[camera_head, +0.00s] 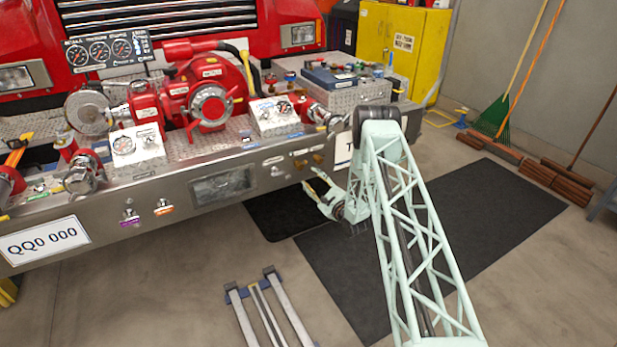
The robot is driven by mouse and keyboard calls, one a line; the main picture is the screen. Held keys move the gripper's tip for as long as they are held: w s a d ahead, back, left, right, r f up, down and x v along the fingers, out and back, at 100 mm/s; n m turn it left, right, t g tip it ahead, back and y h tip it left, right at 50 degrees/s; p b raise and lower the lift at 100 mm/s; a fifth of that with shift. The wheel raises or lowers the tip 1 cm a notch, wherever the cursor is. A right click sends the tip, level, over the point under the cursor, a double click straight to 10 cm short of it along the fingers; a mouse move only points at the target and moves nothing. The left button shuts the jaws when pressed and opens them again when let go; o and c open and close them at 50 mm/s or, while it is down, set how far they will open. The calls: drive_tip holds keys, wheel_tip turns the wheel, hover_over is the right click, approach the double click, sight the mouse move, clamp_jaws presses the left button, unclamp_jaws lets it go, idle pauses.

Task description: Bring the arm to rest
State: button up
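My gripper (318,191) is at the end of my pale green lattice arm, in the middle of the head view. It is in front of the fire truck's metal bumper (270,180), close to its lower right part, and I cannot tell whether it touches. Its two fingers point up and left and stand apart. Nothing shows between them. The arm rises from the bottom right to a dark elbow joint and folds down to the gripper. The red pump (207,92) sits on the bumper, to the left of the arm.
Gauge panels (136,145) and valves crowd the bumper top. A dark mat (480,205) lies on the floor behind the arm. Metal rails (268,310) lie on the floor at the front. A yellow cabinet (402,45) and a green rake (492,118) stand at the back right.

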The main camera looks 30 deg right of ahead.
drive_tip(key=shift+s, duration=0.3)
idle(0.5)
